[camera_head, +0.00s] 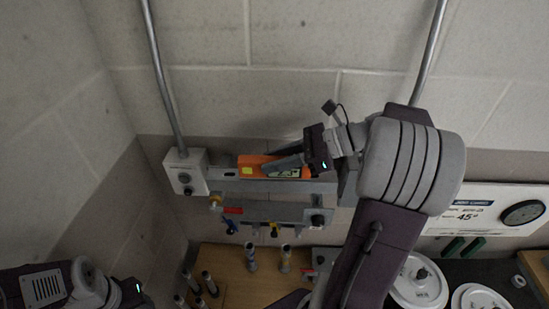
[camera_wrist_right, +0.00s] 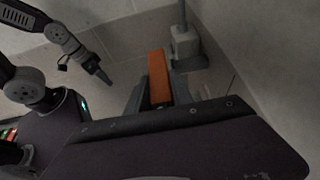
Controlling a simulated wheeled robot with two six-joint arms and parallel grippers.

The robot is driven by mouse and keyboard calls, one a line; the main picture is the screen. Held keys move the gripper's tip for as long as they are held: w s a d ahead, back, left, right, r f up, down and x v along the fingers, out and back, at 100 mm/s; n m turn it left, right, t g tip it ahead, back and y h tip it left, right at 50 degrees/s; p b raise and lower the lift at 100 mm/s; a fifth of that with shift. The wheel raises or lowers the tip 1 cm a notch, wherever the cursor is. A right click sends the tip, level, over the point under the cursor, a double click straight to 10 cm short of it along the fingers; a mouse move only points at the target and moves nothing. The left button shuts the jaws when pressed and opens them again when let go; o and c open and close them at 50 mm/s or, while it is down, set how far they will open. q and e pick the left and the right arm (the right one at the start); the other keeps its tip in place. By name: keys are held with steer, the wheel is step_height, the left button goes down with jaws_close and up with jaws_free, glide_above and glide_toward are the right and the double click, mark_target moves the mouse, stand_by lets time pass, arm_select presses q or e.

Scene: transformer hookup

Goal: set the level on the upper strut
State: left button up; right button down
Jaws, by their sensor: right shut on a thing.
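An orange level (camera_head: 252,161) with a yellow-green label lies lengthwise along the upper strut (camera_head: 235,186), a grey bar on the wall. I cannot tell whether it rests on the strut or hovers just over it. My right gripper (camera_head: 288,165) comes from the right and is shut on the level, hiding part of it. In the right wrist view the level (camera_wrist_right: 158,75) runs forward from between the fingers. My left gripper's fingers are out of the head view; in the right wrist view the left gripper (camera_wrist_right: 103,75) hangs away from the level, its jaw state unclear.
A grey box (camera_head: 186,172) with a conduit stands at the strut's left end. A lower strut (camera_head: 265,211) carries coloured clamps. Below, a wooden board (camera_head: 240,280) holds several upright metal posts. White round parts (camera_head: 418,285) and a sign (camera_head: 470,205) are at right.

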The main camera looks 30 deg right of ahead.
steer(key=shift+w, duration=0.1)
steer(key=c, duration=1)
jaws_free()
steer(key=shift+c, duration=0.2)
steer(key=shift+d, duration=0.1)
steer(key=b+v, duration=0.2)
steer(key=v, duration=0.7)
steer(key=shift+s, duration=0.25)
steer(key=shift+w, duration=0.1)
